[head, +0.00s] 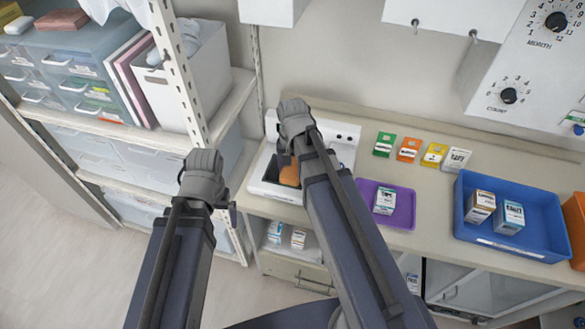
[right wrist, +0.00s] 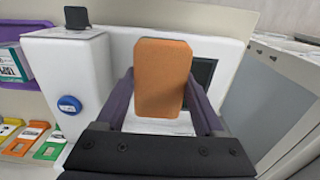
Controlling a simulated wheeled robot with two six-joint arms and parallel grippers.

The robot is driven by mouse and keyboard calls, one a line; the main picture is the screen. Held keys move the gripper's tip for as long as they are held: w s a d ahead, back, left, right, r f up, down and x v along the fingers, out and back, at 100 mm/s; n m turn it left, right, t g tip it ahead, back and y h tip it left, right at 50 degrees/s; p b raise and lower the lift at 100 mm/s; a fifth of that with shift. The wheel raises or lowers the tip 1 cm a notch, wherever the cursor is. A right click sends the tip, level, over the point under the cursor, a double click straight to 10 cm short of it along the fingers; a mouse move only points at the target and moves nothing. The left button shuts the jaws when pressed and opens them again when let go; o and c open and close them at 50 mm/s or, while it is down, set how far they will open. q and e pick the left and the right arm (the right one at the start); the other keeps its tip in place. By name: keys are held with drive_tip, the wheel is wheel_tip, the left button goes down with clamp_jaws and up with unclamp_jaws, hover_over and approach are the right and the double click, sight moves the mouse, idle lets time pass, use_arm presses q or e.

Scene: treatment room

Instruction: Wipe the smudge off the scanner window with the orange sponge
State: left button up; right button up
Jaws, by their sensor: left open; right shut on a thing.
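The orange sponge (head: 289,175) is between the fingers of my right gripper (head: 287,160), which is shut on it. In the right wrist view the sponge (right wrist: 164,75) stands upright between the two fingers, in front of the white scanner (right wrist: 115,55). The scanner (head: 340,145) stands on the counter in the head view. Part of its dark window (right wrist: 204,72) shows to the right of the sponge; the rest is hidden behind it. I cannot make out a smudge, or whether the sponge touches the window. My left gripper (head: 206,192) is open and empty, left of the scanner.
A purple tray (head: 402,212) with a small box and a blue tray (head: 545,248) with two boxes are right of the scanner. Several coloured cards (head: 408,149) lie behind the trays. A shelf unit (head: 135,128) with a metal post stands left.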

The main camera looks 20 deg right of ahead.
drive_tip(key=shift+r+p, duration=1.55)
drive_tip(key=shift+f, duration=0.1)
